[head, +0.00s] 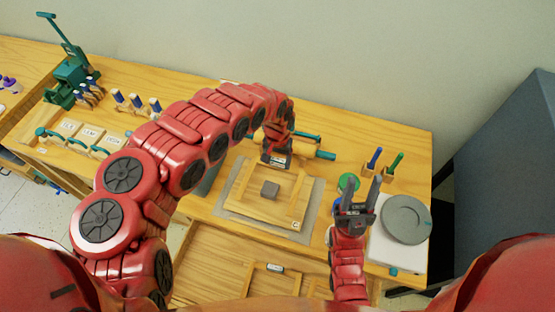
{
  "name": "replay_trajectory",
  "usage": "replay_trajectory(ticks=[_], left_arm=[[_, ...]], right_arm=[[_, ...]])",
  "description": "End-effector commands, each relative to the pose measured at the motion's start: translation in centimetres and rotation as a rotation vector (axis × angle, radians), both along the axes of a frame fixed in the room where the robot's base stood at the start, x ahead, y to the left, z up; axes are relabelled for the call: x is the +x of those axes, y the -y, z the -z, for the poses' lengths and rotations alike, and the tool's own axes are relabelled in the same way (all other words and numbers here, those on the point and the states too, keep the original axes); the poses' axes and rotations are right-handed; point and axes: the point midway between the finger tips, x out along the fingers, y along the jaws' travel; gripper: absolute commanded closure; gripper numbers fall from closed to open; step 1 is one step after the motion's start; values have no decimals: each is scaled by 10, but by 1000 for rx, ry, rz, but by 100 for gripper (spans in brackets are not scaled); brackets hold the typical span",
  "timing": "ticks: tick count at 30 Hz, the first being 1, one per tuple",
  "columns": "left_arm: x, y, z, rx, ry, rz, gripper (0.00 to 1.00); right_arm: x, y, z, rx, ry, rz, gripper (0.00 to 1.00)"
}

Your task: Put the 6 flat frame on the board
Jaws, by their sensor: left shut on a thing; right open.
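A square wooden board (237,204) lies on a grey mat in the middle of the table. A flat wooden frame (299,191) appears to lie over it, around a small dark block (270,189); the exact edges of frame and board are hard to separate. My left gripper (275,160) reaches down at the frame's far side and is shut there, apparently on the frame; its fingertips are partly hidden. My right gripper (361,190) is open and empty, fingers upward, right of the board. No number is readable on the frame.
A round grey disc (404,220) on a white slab stands right. A teal-handled roller (314,149) lies behind the board. Blue and green tools (375,157) stand at the back right. Labelled wooden pieces (91,133) and a teal press (70,72) are left. An open drawer (215,262) is in front.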

Motion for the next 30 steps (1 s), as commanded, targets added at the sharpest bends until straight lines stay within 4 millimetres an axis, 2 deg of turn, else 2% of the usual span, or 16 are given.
replay_trajectory(ticks=[8, 9, 13, 22, 30], left_arm=[[0, 0, 0, 0, 0, 0, 84], [0, 0, 0, 0, 0, 0, 24], [0, 0, 0, 0, 0, 0, 1], [0, 0, -2, 0, -1, 0, 0], [0, 0, -25, 1, -1, 1, 0]], right_arm=[[0, 0, 0, 0, 0, 0, 55], [0, 0, 0, 0, 0, 0, 55], [0, 0, 0, 0, 0, 0, 55], [0, 0, -2, 0, 0, 0, 55], [0, 0, -22, 0, 0, 0, 55]])
